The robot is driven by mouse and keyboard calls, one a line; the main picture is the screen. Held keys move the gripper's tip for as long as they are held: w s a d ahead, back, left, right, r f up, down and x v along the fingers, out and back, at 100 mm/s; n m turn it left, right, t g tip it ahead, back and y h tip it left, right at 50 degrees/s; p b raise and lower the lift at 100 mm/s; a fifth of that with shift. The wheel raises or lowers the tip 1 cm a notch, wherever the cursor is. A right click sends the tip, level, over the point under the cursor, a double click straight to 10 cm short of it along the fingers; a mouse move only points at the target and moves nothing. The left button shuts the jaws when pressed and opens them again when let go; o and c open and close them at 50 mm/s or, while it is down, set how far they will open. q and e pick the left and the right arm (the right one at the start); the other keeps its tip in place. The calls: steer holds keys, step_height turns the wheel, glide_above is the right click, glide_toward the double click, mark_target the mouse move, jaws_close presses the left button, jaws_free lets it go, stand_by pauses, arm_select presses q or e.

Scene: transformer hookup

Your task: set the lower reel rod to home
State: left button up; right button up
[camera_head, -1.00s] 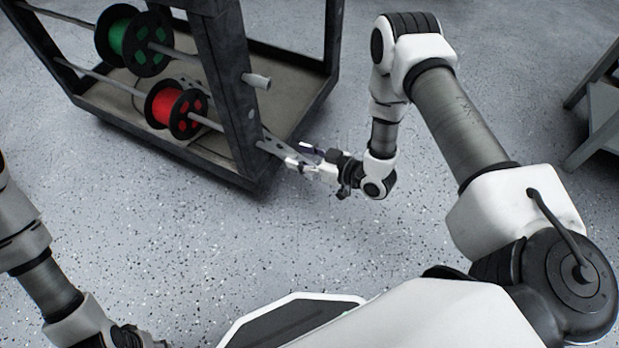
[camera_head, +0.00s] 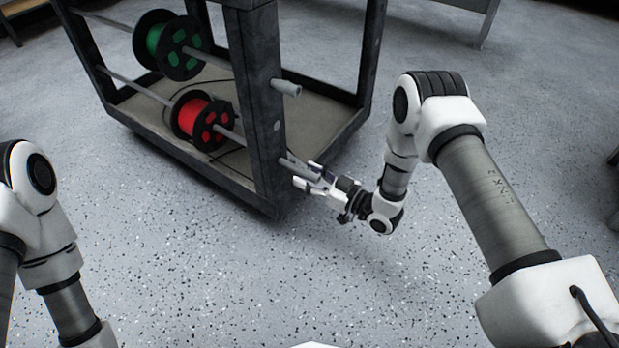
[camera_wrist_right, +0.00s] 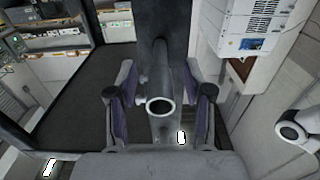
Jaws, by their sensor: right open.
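The lower reel rod (camera_head: 232,136) runs through the rack's dark post and carries the red reel (camera_head: 202,120). Its bare end sticks out a little on the right side of the post. My right gripper (camera_head: 308,180) is open at that end. In the right wrist view the rod's hollow end (camera_wrist_right: 160,106) lies between the two open fingers (camera_wrist_right: 160,110), with gaps on both sides. My left arm (camera_head: 45,240) shows at the left edge, but its gripper is out of view.
The upper rod's end (camera_head: 287,88) sticks out above the lower one and carries a green reel (camera_head: 167,45). The rack's dark post (camera_head: 258,100) stands right beside my right gripper. Speckled floor in front of the rack is clear.

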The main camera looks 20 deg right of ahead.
mark_target(280, 161)
jaws_close()
steer(key=x, duration=0.5)
steer(key=shift+w+a, duration=0.2)
steer(key=shift+w, duration=0.1)
steer(key=shift+r, duration=0.1)
steer(key=shift+c, duration=1.8)
jaws_free()
steer(key=o, duration=0.4)
steer(key=shift+w+a, duration=0.1)
steer(key=shift+a, duration=0.05)
steer(key=shift+c, duration=0.2)
